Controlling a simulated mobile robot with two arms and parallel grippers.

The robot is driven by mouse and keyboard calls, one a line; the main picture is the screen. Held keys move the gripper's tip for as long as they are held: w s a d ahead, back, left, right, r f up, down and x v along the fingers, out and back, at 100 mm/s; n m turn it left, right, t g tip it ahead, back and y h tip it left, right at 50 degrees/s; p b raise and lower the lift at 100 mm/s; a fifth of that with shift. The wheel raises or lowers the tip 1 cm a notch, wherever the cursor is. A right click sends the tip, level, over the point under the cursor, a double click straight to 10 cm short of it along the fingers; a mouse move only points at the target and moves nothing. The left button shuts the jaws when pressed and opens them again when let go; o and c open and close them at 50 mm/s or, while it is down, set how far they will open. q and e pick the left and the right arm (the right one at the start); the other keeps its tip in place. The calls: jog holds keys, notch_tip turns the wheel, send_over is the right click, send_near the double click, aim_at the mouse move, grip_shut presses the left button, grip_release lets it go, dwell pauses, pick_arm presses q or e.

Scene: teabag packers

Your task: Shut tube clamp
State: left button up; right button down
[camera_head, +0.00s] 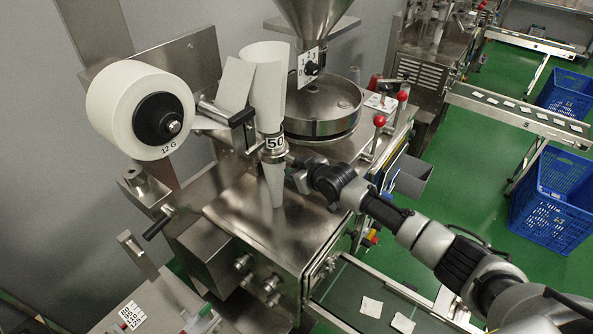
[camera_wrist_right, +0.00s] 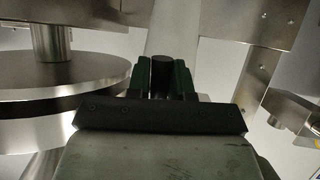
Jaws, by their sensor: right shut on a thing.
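The tube clamp (camera_head: 275,143) is a metal collar marked 50 around the white paper tube (camera_head: 270,95), low on its upper part. Whether the collar is fully closed I cannot tell. My right gripper (camera_head: 296,164) reaches in from the right, just beside and slightly below the collar. In the right wrist view my right gripper (camera_wrist_right: 161,78) has its dark green fingers shut on a black knob (camera_wrist_right: 160,66), with the pale tube (camera_wrist_right: 172,28) behind it. In the head view the knob is hidden by the gripper. My left gripper is not in view.
A white film roll (camera_head: 118,110) hangs at left. A round steel pan (camera_head: 320,108) under a hopper (camera_head: 315,18) stands close behind my right gripper. Red-knobbed levers (camera_head: 379,121) stand at right. A conveyor (camera_head: 350,300) with pale packets runs below my arm.

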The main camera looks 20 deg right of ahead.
jog(key=shift+f, duration=0.1)
dwell(0.5)
jog(key=c, duration=1)
grip_release()
jog(key=shift+a, duration=0.1)
jog(key=shift+s, duration=0.1)
jog(key=shift+b+v, duration=1.45)
jog(key=shift+v, duration=3.95)
